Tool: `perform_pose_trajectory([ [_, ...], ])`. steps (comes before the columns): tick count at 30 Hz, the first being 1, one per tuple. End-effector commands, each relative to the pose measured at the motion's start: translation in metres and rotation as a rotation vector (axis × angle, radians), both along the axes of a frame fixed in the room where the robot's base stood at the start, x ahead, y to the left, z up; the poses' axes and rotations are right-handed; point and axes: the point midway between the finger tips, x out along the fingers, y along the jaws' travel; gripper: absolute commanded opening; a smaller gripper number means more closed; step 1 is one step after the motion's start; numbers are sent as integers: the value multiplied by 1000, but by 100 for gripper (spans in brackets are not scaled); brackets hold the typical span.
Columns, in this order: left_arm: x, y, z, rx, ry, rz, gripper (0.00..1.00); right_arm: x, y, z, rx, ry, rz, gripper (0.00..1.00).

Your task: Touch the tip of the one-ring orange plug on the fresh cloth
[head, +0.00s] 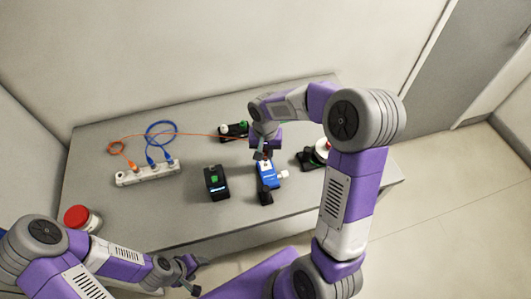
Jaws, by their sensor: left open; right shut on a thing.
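My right gripper (262,154) is shut just above the back end of a blue device (268,177) with a white knob on its right side. A thin orange cable (190,134) runs from the left to this gripper. The plug in the jaws is mostly hidden by the gripper; its rings and tip cannot be made out. A small pale patch shows on top of the blue device below the jaws; I cannot tell whether it is cloth, or whether the plug touches it. My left gripper (190,272) is open and empty, near the table's front edge.
A white strip (147,173) with orange and blue plugs stands at the left. A black box with a green top (216,182) stands left of the blue device. Black devices stand behind (234,131) and to the right (309,159). A red-topped jar (80,217) is front left.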

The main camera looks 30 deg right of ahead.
Motion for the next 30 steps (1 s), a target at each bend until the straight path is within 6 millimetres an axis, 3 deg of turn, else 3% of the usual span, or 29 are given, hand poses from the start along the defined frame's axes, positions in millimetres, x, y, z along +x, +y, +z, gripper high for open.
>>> perform_pose_trajectory([
  [15, 0, 0, 24, 0, 0, 0, 62, 0, 0, 32, 1, 1, -1, 0],
  [30, 0, 0, 24, 0, 0, 0, 62, 0, 0, 33, 1, 1, -1, 0],
])
